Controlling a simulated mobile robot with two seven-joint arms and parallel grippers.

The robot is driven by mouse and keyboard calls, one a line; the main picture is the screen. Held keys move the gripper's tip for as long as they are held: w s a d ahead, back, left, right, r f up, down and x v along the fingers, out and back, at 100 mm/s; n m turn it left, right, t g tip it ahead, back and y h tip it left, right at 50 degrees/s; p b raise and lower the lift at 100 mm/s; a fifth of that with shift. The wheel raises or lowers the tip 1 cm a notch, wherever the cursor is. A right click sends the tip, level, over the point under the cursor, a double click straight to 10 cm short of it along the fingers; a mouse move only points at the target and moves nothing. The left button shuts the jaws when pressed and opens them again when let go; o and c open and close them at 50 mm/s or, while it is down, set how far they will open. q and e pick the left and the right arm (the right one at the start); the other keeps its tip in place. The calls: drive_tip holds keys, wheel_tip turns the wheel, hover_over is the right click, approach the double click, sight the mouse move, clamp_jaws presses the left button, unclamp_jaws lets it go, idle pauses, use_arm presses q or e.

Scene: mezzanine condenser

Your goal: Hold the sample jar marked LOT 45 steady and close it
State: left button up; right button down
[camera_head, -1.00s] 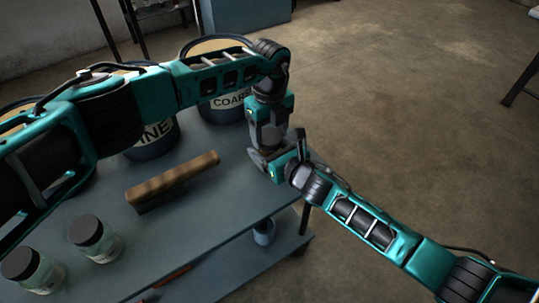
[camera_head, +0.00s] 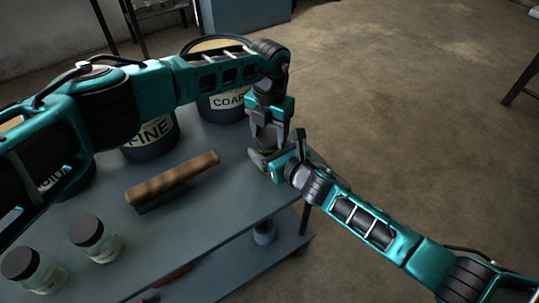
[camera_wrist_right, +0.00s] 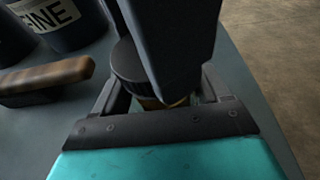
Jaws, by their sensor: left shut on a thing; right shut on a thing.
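A dark ribbed lid (camera_wrist_right: 126,62) shows in the right wrist view, with a small yellowish part of the jar (camera_wrist_right: 152,103) below it. My right gripper (camera_head: 263,161) is shut around the jar from the side, near the table's right edge. My left gripper (camera_head: 266,147) comes down from above and is shut on the lid; one dark finger covers much of it in the wrist view. In the head view the grippers hide nearly all of the jar. No LOT 45 marking can be read, and I cannot tell whether the lid is fully seated.
Two other dark-lidded jars (camera_head: 96,240) (camera_head: 36,272) stand at the table's front left. A wooden-handled brush (camera_head: 172,178) lies mid-table. Buckets marked FINE (camera_head: 150,133) and COARSE, partly covered (camera_head: 225,103), stand behind. A blue cup (camera_head: 264,233) is on the lower shelf.

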use_arm(q)
drive_tip(key=m, duration=0.5)
drive_tip(key=shift+m, duration=0.4)
drive_tip(key=m, duration=0.7)
drive_tip(key=o, duration=1.2)
drive_tip(key=shift+s, duration=0.1)
use_arm(e)
drive_tip(key=shift+f, duration=0.1)
use_arm(q)
drive_tip(key=shift+o, duration=0.2)
wheel_tip(320, 180, up, 12)
use_arm(e)
unclamp_jaws()
